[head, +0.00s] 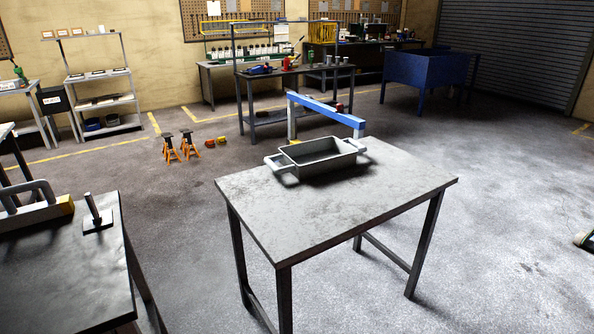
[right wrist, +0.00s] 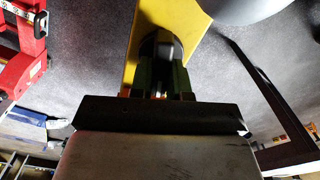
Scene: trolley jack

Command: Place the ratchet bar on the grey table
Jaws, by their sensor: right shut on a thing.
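The grey table (head: 400,190) stands in the middle of the head view, its top mostly bare. In the right wrist view my right gripper (right wrist: 161,82) is shut on a dark, rounded piece (right wrist: 161,46), seen nearly end-on, which I take to be the ratchet bar. Most of it is hidden by the fingers and shadow. Neither gripper shows in the head view, so I cannot tell how far the held piece is from the table.
A grey tray with handles (head: 317,168) sits at the grey table's back edge. A dark table (head: 60,285) at left bears a metal post on a plate (head: 97,217). In the wrist view a yellow surface (right wrist: 199,24) lies beyond the fingers, a red object (right wrist: 28,55) at left.

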